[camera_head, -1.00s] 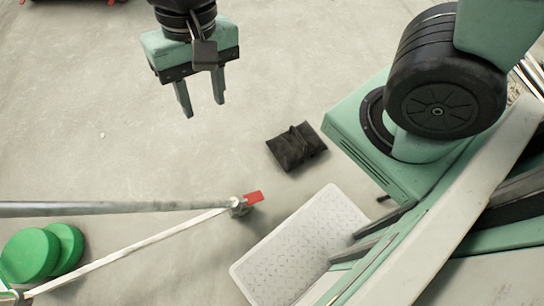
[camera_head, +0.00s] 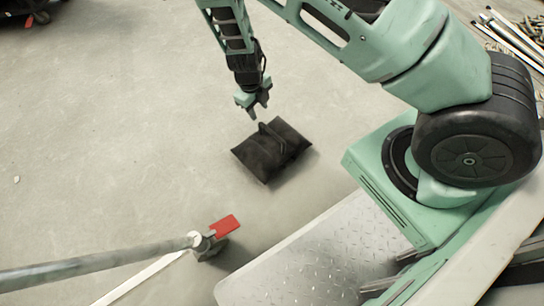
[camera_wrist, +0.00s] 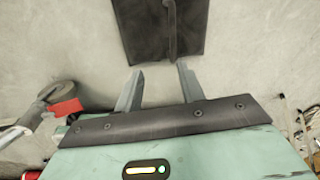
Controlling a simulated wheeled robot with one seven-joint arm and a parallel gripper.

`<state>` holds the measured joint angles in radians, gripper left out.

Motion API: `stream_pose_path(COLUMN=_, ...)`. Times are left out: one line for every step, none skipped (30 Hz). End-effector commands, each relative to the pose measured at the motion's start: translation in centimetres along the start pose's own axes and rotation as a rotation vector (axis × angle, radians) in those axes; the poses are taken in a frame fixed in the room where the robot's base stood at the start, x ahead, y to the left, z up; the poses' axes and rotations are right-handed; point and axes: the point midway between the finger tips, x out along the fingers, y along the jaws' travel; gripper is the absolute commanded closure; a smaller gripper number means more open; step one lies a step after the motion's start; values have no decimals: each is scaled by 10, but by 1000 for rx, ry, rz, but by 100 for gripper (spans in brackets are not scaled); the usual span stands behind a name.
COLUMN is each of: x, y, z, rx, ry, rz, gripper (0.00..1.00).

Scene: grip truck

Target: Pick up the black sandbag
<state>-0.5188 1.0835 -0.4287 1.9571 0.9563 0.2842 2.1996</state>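The black sandbag (camera_head: 270,152) lies on the grey floor near the middle of the head view, with a strap handle standing up along its top. My gripper (camera_head: 255,112) is just above and behind the bag in the head view. In the wrist view my gripper's two fingers (camera_wrist: 158,80) are apart with bare floor showing between them. The fingers do not appear to touch the bag or handle.
A metal pole with a red-ended clamp (camera_head: 225,225) lies across the lower left. A metal tread plate (camera_head: 320,255), which seems part of my base, is below the bag. Rods and pipes (camera_head: 510,35) lie at upper right. The floor left of the bag is clear.

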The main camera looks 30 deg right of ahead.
Motion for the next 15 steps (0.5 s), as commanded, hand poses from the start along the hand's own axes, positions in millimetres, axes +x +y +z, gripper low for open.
stream_pose_path(x=20, y=-6, z=1, rx=48, ry=1, rz=-21, gripper=61)
stream_pose_path(x=24, y=-9, z=1, rx=73, ry=0, rz=-30, gripper=61)
stream_pose_path(x=29, y=-12, z=1, rx=100, ry=0, rz=-39, gripper=61)
stream_pose_path(x=32, y=-14, z=1, rx=114, ry=-1, rz=-44, gripper=61)
stream_pose_path(x=36, y=-15, z=1, rx=126, ry=-1, rz=-48, gripper=61)
stream_pose_path(x=41, y=-17, z=1, rx=135, ry=-1, rz=-50, gripper=61)
stream_pose_path(x=45, y=-17, z=1, rx=139, ry=-2, rz=-51, gripper=61)
stream_pose_path(x=50, y=-17, z=2, rx=141, ry=-2, rz=-52, gripper=61)
stream_pose_path(x=58, y=-18, z=1, rx=142, ry=-2, rz=-51, gripper=61)
stream_pose_path(x=64, y=-18, z=1, rx=142, ry=-1, rz=-51, gripper=61)
stream_pose_path(x=71, y=-18, z=1, rx=141, ry=-1, rz=-51, gripper=61)
stream_pose_path(x=80, y=-19, z=0, rx=140, ry=0, rz=-51, gripper=61)
stream_pose_path(x=86, y=-19, z=0, rx=140, ry=0, rz=-50, gripper=61)
stream_pose_path(x=93, y=-19, z=0, rx=140, ry=0, rz=-50, gripper=61)
stream_pose_path(x=101, y=-19, z=1, rx=138, ry=-1, rz=-50, gripper=61)
